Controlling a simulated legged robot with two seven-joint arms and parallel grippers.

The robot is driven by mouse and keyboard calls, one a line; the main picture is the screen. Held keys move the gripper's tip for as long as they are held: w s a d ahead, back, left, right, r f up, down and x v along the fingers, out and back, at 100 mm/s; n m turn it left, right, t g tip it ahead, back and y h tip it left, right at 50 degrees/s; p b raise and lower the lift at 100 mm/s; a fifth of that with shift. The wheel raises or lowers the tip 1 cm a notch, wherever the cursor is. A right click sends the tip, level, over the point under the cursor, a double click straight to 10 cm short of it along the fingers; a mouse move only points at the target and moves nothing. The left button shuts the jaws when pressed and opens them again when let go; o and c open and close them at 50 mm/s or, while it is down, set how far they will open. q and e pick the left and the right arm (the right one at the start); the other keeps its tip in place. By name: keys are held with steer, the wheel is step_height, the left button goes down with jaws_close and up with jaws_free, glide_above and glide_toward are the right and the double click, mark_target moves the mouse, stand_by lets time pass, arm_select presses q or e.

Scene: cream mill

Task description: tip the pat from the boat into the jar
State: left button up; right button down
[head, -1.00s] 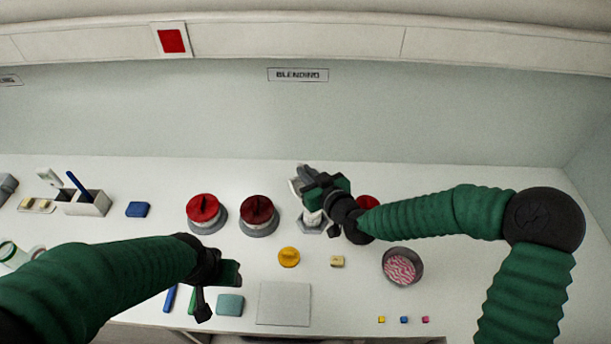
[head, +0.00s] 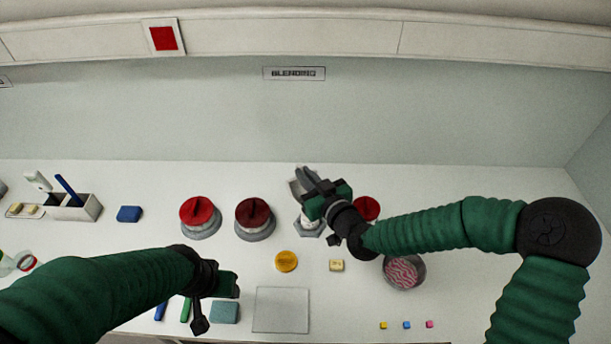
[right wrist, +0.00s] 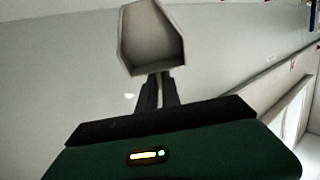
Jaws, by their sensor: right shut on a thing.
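My right gripper (head: 318,186) is shut on the boat (head: 299,188), a pale grey tray held in the air, tilted. The right wrist view shows the boat (right wrist: 152,40) beyond the fingertips (right wrist: 157,80), its grey hollow in sight. I cannot make out a pat in it. Below the gripper stands a pale open-looking vessel on a grey base, probably the jar (head: 309,230); the gripper and boat hide most of its top. My left gripper (head: 226,286) hangs over the front left of the counter, apart from these; its finger gap does not show clearly.
Two red-lidded pots (head: 199,214) (head: 255,214) stand left of the jar; another red top (head: 367,206) shows behind my right wrist.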

arm_select(q)
steer(key=shift+r, duration=0.1)
arm_select(e)
steer(key=shift+r, duration=0.1)
stand_by(0.4)
arm_select(q)
steer(key=shift+w+p+v, duration=0.25)
steer(key=shift+p+v, duration=0.85)
steer(key=shift+p, duration=0.1)
arm_select(e)
step_height(320, 180, up, 3)
steer(key=shift+f, duration=0.1)
